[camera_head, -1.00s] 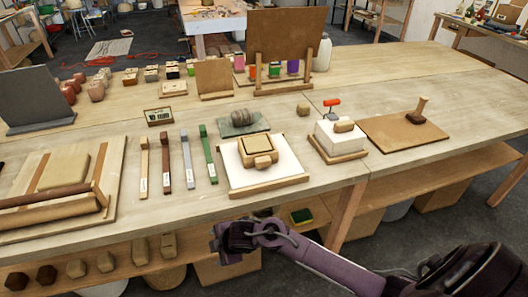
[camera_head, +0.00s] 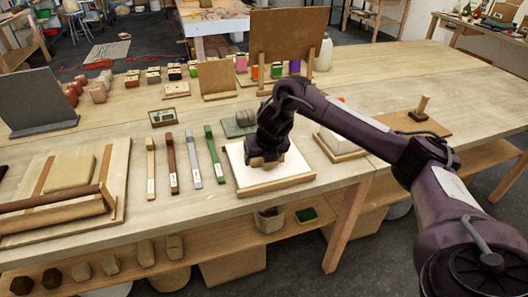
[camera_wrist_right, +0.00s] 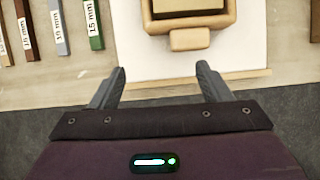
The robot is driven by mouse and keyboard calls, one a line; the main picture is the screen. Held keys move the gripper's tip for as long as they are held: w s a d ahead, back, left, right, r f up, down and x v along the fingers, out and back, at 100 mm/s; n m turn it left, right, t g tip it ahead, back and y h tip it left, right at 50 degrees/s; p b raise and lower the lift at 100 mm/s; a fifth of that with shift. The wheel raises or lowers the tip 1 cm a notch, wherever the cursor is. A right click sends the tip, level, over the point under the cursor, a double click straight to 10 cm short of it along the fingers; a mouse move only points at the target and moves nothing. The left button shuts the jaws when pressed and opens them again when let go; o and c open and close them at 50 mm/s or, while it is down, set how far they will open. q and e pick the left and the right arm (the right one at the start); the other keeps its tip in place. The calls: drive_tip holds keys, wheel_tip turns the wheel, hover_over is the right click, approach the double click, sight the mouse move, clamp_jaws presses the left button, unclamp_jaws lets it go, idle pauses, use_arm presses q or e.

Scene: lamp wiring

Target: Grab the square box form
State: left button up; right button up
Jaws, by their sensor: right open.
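The square box form is wooden, with a rounded frame and a small tab at its front. In the right wrist view, the square box form (camera_wrist_right: 190,14) lies on a white board (camera_wrist_right: 135,50), cut off by the top edge. My right gripper (camera_wrist_right: 160,78) is open and empty, with its two fingers apart short of the form's tab. In the head view, my right gripper (camera_head: 264,160) is over the white board (camera_head: 290,168) and hides most of the form. My left gripper is not in view.
A white block on a wooden base (camera_head: 338,146) is close on the right. The bench's front edge is just before the board.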

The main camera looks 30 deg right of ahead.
drive_tip(key=shift+g, duration=0.3)
drive_tip(key=d+f, duration=0.1)
drive_tip(key=w+d+f+p, duration=0.1)
drive_tip(key=d+f, duration=0.1)
drive_tip(key=w+d+f+p, duration=0.1)
drive_tip(key=f, duration=0.1)
drive_tip(key=shift+w+d, duration=0.1)
drive_tip(key=shift+d, duration=0.15)
drive_tip(key=shift+w+f, duration=0.15)
drive_tip(key=shift+f, duration=0.1)
drive_tip(key=c, duration=1.1)
drive_tip(key=shift+w+r, duration=0.1)
drive_tip(key=shift+c, duration=0.7)
drive_tip(key=shift+r, duration=0.1)
wheel_tip(320, 180, up, 8)
drive_tip(key=shift+w+f+b, duration=0.1)
drive_tip(key=shift+b, duration=0.6)
wheel_tip(320, 180, up, 12)
drive_tip(key=p, duration=0.5)
